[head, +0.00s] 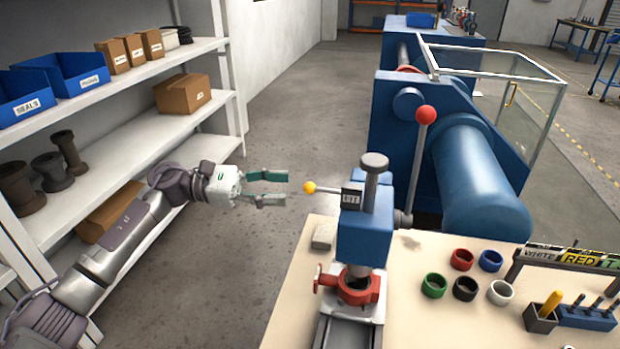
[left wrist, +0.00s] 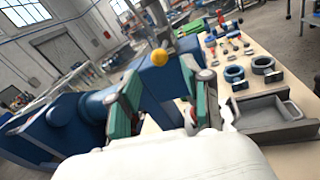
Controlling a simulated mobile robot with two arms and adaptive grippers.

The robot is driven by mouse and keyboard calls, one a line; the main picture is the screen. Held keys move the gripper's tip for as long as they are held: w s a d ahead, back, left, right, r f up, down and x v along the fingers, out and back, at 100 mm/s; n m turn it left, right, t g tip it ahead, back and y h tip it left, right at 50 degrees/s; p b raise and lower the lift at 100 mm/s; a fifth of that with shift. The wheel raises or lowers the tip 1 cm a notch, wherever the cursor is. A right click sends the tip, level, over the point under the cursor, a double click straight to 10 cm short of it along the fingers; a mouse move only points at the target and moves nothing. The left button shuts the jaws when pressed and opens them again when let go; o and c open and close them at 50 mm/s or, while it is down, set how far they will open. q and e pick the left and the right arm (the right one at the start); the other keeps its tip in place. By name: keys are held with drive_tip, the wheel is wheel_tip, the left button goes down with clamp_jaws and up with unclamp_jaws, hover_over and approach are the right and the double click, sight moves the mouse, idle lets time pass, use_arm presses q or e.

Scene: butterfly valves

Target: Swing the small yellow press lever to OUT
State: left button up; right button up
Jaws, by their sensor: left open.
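The small yellow press lever knob (head: 310,187) sticks out to the left of the blue press (head: 364,232), beside a dark label plate (head: 351,198) whose text I cannot read surely. My left gripper (head: 287,188) is open, its green fingers pointing right toward the knob, with a small gap between them and it. In the left wrist view the yellow knob (left wrist: 159,57) shows beyond and above the space between the open fingers (left wrist: 165,100). Nothing is between the fingers. My right gripper is not in view.
A long lever with a red ball (head: 426,115) rises at the press's right. Several colored rings (head: 462,259) and a rack lie on the bench (head: 420,320). Shelves (head: 130,130) with bins and boxes stand at left. Open floor lies between shelves and bench.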

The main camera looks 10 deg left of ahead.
sight(305, 187)
use_arm(q)
drive_tip(key=d+p, duration=0.1)
drive_tip(key=d, duration=0.1)
drive_tip(key=w+d+p, duration=0.1)
drive_tip(key=d, duration=0.2)
drive_tip(key=shift+w+d+r, duration=0.1)
drive_tip(key=shift+d+r, duration=0.05)
drive_tip(key=shift+d, duration=0.2)
drive_tip(key=shift+w+d, duration=0.1)
drive_tip(key=shift+d, duration=0.4)
drive_tip(key=c, duration=0.8)
clamp_jaws()
